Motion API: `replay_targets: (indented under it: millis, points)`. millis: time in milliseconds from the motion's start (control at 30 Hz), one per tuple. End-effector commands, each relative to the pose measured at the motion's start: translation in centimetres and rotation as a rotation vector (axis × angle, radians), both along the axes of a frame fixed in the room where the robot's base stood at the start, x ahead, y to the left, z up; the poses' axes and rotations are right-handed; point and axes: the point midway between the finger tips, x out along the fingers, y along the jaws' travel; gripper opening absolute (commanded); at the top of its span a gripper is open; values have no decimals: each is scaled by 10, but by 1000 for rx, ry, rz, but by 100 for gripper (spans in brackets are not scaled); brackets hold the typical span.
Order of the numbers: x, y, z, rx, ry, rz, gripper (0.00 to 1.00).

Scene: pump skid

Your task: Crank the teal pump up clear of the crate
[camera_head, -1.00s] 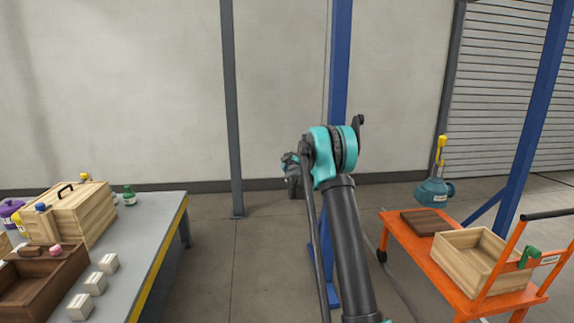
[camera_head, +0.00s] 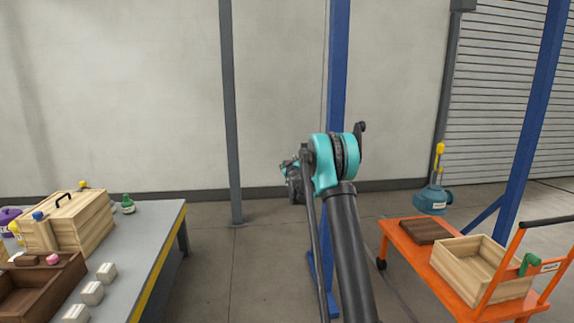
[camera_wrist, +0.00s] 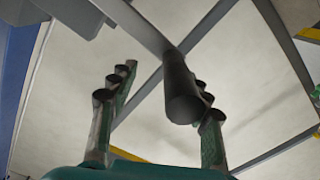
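The teal pump (camera_head: 433,200) shows in the head view behind the far end of the orange cart, with a yellow hook (camera_head: 439,150) above it. I cannot tell what is under the pump. An open pale wooden crate (camera_head: 480,267) sits on the cart, apart from the pump. My gripper (camera_head: 289,170) is small and partly hidden by my arm in the head view. In the wrist view my gripper (camera_wrist: 160,108) has its fingers spread. A black cylinder, perhaps the crank handle (camera_wrist: 183,98), lies between them, close to the right finger. A gap shows on its left.
The orange cart (camera_head: 460,284) at right also carries a brown board (camera_head: 425,231). A blue post (camera_head: 338,90) stands behind my arm. A grey table (camera_head: 150,238) at left holds a wooden box, a brown tray and several small blocks.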

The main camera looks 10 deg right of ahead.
Motion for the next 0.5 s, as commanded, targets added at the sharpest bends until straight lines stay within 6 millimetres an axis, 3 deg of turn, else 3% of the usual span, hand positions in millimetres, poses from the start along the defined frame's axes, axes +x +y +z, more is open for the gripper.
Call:
replay_targets:
  millis: [267,500]
  points:
    - [-2,-1,0,0,0,-1,44]
    - [-34,-1,0,-1,0,-1,44]
